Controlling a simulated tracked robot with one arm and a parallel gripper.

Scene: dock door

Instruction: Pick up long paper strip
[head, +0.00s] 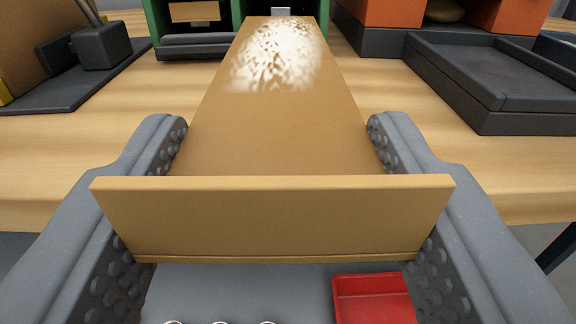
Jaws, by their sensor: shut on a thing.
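The long paper strip (275,140) is a brown, flat, long piece that runs from close in front of the camera away toward the back. Its near end shows an upright brown face (272,215), and a white speckled patch covers its far part. My gripper (277,128) has one grey, dimpled finger on each side of the strip and is shut on it across its width. The strip's underside and far end are not clearly visible.
A wooden table lies around the strip, with bare wood (85,140) to both sides. A dark tray (500,80) is at the right, a dark stand (100,50) at the left, and green-sided compartments (160,22) at the back. A red tray (372,298) sits below, in front.

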